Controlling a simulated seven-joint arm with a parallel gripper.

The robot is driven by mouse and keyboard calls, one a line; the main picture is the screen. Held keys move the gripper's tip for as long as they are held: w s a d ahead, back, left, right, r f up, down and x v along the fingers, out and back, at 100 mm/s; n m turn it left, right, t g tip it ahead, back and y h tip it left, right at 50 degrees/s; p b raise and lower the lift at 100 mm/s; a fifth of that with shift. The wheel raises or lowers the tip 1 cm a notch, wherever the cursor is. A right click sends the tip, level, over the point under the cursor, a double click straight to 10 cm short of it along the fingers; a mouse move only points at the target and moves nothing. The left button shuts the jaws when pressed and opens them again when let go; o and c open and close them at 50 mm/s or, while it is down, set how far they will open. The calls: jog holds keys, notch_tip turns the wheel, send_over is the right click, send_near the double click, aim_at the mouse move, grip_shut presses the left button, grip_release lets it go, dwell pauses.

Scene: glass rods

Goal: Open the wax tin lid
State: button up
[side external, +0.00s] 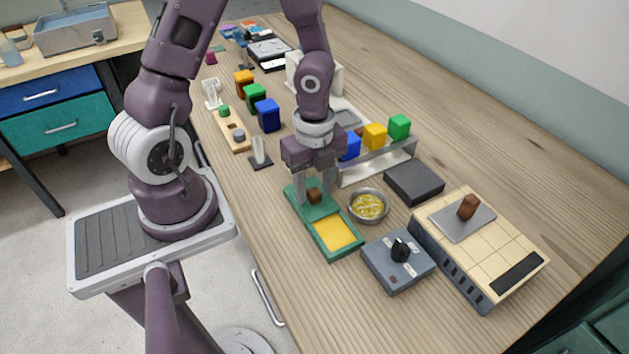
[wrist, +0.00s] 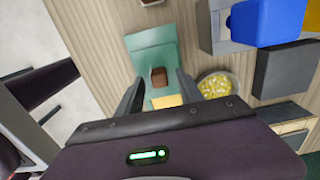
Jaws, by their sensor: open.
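The wax tin (side external: 347,252) is a shallow green tray on the bench, with yellow wax (side external: 335,233) showing in its front half. The green lid (side external: 295,190) covers the back half and carries a brown knob (side external: 314,194). In the wrist view the lid (wrist: 150,52) and knob (wrist: 158,77) lie ahead, with a strip of wax (wrist: 167,101) nearer. My gripper (side external: 314,200) points down over the lid. Its open fingers stand on either side of the knob, with gaps visible in the wrist view (wrist: 159,77).
A bowl of yellow pieces (side external: 368,205) stands close right of the tin. A grey knob box (side external: 398,260) and a tiled hot plate (side external: 480,250) are further right. A rack with coloured blocks (side external: 378,160) stands behind. A small clear holder (side external: 259,152) is at the left.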

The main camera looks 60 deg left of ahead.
aim_at(314, 191)
notch_tip(314, 191, up, 7)
jog(key=shift+f, duration=0.2)
jog(key=s+d+r+n+t, duration=0.2)
jog(key=s+r+n, duration=0.3)
jog(key=r+n, duration=0.3)
jog(key=s+d+r+n+t, duration=0.1)
jog(key=s+r+n+t, duration=0.2)
jog(key=r+n, duration=0.6)
jog(key=shift+s+d+n+t, duration=0.35)
jog(key=shift+s+n, duration=0.15)
jog(key=shift+s, duration=0.5)
